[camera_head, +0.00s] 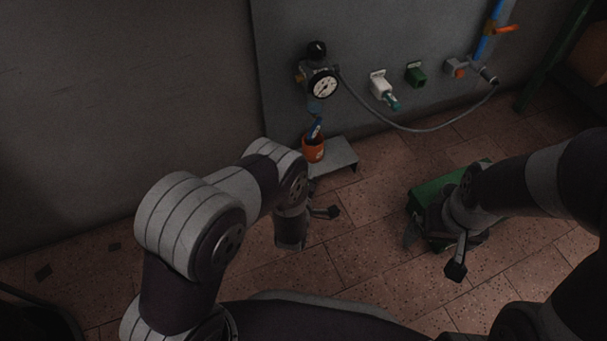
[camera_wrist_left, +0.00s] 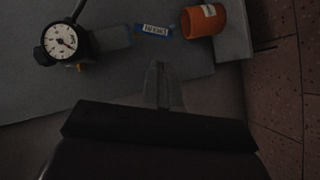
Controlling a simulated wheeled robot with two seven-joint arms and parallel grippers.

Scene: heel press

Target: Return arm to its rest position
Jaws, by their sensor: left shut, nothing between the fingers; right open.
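My left arm comes in from the left in the head view and bends down at the wrist; its fingers are not clear there. In the left wrist view my left gripper (camera_wrist_left: 163,78) is shut with nothing between its fingers. It points toward the wall fittings, apart from the orange cup (camera_wrist_left: 203,20) and the blue-and-white label (camera_wrist_left: 154,30). My right gripper (camera_head: 442,238) is open and low at the right in the head view, over or beside a green box (camera_head: 424,196). I cannot tell whether it touches the box, which it partly hides.
A pressure gauge (camera_head: 323,87) is on the wall, with a grey hose (camera_head: 412,130) running right to a blue pipe (camera_head: 489,38). White (camera_head: 380,86) and green (camera_head: 415,74) wall fittings sit between. The cup stands on a grey metal shelf (camera_head: 343,157). Tiled floor is open between my arms.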

